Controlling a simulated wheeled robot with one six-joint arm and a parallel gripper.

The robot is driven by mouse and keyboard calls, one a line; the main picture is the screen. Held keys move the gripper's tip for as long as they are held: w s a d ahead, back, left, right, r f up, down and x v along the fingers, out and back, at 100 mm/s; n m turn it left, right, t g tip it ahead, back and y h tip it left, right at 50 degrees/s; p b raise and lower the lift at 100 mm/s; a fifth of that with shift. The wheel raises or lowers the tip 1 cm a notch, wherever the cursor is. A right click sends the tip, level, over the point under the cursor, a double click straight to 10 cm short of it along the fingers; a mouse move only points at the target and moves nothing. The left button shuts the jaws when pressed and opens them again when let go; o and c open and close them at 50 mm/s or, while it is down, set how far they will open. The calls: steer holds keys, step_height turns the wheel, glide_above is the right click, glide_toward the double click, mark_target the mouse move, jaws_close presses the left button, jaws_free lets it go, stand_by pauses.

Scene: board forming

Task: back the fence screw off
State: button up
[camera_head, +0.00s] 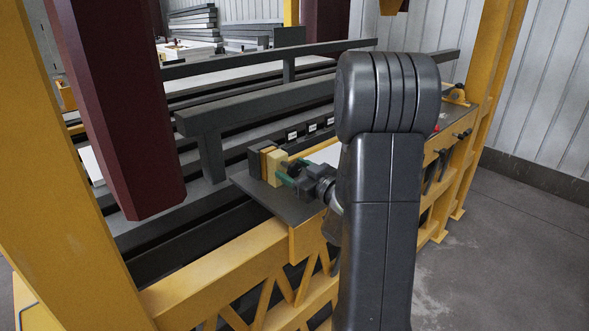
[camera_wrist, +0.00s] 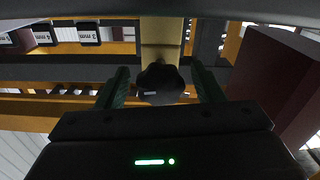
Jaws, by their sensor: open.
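The fence screw's dark round knob (camera_wrist: 160,84) shows in the wrist view, in front of a pale yellow block (camera_wrist: 162,38). My gripper (camera_wrist: 162,88) is open, with one green finger on each side of the knob and a visible gap on both sides. No contact shows. In the head view my gripper (camera_head: 292,173) reaches in from the right at the yellow block (camera_head: 272,166), which stands on a dark plate (camera_head: 255,192). The knob cannot be made out there between the fingers.
Small white labels (camera_head: 312,127) line a dark strip behind the block; one in the wrist view (camera_wrist: 88,34) reads 3 mm. A dark rail (camera_head: 260,103) runs behind. A maroon column (camera_head: 120,110) stands at left. A yellow frame (camera_head: 230,262) runs along the front.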

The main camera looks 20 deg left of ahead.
steer(key=shift+c, duration=0.4)
steer(key=c, duration=0.9)
steer(key=n+b, duration=0.1)
steer(key=b, duration=0.2)
steer(key=shift+f, duration=0.2)
steer(key=shift+r+n+b, duration=0.2)
steer(key=shift+n+b, duration=0.2)
steer(key=shift+b, duration=0.25)
steer(key=o, duration=1)
